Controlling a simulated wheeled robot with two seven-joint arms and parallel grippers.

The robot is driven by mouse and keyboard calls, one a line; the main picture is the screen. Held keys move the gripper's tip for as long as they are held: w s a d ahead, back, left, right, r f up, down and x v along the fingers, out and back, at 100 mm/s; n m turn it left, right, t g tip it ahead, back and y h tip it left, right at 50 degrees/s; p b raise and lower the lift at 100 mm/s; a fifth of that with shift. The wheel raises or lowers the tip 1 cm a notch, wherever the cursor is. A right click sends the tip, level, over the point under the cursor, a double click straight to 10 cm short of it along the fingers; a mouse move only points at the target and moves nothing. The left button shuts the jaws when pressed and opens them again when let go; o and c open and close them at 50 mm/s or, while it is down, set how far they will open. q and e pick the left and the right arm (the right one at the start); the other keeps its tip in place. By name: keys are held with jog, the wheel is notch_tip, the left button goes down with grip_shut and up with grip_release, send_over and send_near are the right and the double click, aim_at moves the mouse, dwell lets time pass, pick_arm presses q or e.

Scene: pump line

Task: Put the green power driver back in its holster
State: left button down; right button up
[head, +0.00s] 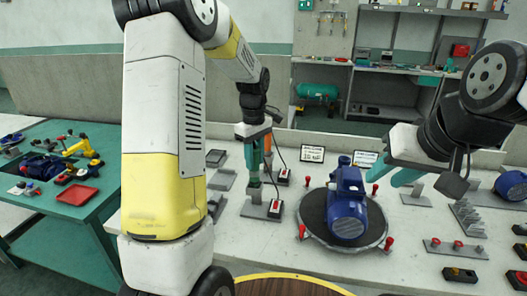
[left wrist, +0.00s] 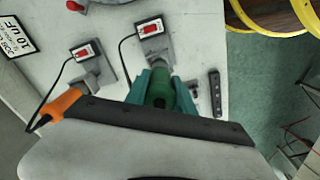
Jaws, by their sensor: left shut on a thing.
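The green power driver (head: 254,177) is held upright between the teal fingers of my left gripper (head: 255,163). It also shows between those fingers in the left wrist view (left wrist: 160,88). The driver's lower end is right at a grey holster stand (head: 256,194) with a red switch box (head: 275,207); I cannot tell whether it is inside the holster. In the left wrist view the stand (left wrist: 157,54) is partly hidden behind the driver. My right gripper (head: 392,172) has its teal fingers apart and is empty, above the bench to the right of the blue pump.
An orange driver (left wrist: 62,103) stands beside the green one, with its own switch box (head: 285,175). A blue pump (head: 346,208) sits on a round turntable (head: 312,222) with red clamps. Small fixtures (head: 455,248) lie at right. A side table (head: 35,215) is at left.

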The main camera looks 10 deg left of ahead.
aim_at(255, 168)
pick_arm(q)
jog(key=shift+f, duration=1.8)
jog(key=c, duration=1)
grip_release()
notch_tip(255, 168, up, 6)
jog(key=shift+r, duration=3.9)
